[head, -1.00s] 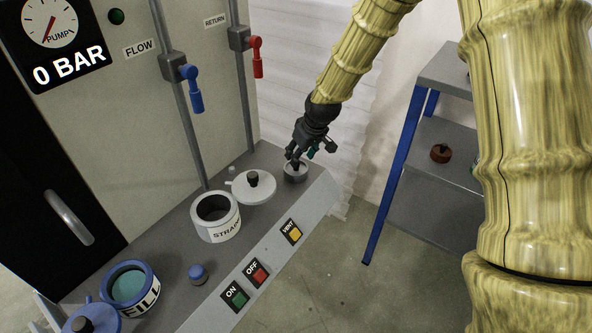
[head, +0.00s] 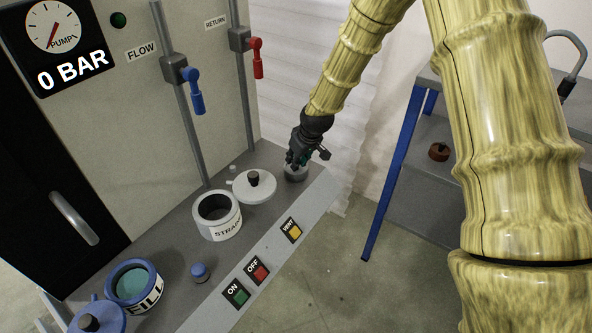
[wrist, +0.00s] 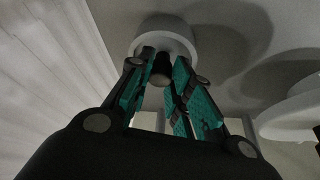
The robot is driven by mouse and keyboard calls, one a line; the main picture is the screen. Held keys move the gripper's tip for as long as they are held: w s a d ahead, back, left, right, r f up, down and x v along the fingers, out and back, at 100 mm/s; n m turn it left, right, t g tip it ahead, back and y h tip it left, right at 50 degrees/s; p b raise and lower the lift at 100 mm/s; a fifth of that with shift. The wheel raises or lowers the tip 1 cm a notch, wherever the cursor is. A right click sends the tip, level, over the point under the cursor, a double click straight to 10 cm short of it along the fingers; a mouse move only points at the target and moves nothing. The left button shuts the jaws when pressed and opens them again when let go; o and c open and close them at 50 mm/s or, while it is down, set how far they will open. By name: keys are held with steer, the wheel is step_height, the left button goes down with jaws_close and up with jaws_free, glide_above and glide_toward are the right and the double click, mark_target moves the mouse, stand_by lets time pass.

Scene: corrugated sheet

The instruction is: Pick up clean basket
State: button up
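A small grey cylinder (head: 296,175), which I take to be the clean basket, stands at the far right end of the grey bench top. In the wrist view it is a pale round body (wrist: 166,32) with a dark knob (wrist: 161,70) facing the camera. My gripper (head: 297,162) points down right over it and hides much of it in the head view. In the wrist view the teal-padded fingers (wrist: 163,66) stand on both sides of the knob, apart from each other. I cannot tell whether either pad touches it.
A white strainer pot (head: 217,215) stands open, its pale lid (head: 254,187) beside it near my gripper. A blue-rimmed fill pot (head: 133,284) is at lower left. Buttons line the bench's front panel. A blue-legged shelf (head: 391,172) is at right, with floor between.

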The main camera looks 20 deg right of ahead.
jaws_close()
steer(key=shift+r, duration=0.1)
